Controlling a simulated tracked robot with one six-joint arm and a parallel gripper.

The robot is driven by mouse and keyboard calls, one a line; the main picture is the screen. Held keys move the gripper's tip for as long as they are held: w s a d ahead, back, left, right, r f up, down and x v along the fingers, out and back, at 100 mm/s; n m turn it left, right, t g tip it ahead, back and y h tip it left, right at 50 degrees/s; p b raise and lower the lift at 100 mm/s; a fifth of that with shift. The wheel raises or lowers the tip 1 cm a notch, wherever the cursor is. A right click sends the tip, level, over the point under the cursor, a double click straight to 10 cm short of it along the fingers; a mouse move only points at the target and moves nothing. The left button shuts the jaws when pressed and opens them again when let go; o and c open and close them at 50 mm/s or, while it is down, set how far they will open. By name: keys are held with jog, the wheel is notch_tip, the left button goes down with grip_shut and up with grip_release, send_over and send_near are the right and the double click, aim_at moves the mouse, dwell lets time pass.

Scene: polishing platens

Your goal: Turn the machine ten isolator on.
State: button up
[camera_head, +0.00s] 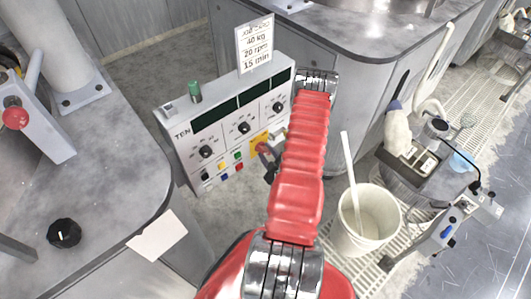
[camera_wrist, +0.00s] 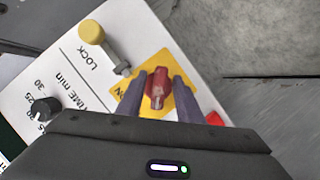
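The machine labelled TEN has a white control panel (camera_head: 173,115) standing in the middle left of the head view. Its isolator is a red handle (camera_wrist: 157,88) on a yellow plate (camera_wrist: 131,99), with lettering that seems to read ON beside it. The yellow plate shows partly in the head view (camera_head: 258,138). My gripper (camera_wrist: 159,77) is open, with one dark finger on each side of the red handle and a gap visible on both sides. The lower part of the handle and plate is hidden by the gripper body. Whether a finger touches the handle, I cannot tell.
A yellow knob (camera_wrist: 91,32) marked LOCK sits near the isolator, and a black TIME dial (camera_wrist: 46,106) beyond it. A red button (camera_wrist: 214,118) is right of my fingers. A white bucket (camera_head: 366,222) stands right of my arm. Grey machine bodies flank the panel.

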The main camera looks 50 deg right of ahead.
jog(key=shift+w+d, duration=0.15)
jog(key=shift+c, duration=0.6)
grip_shut()
jog(key=shift+f, duration=0.1)
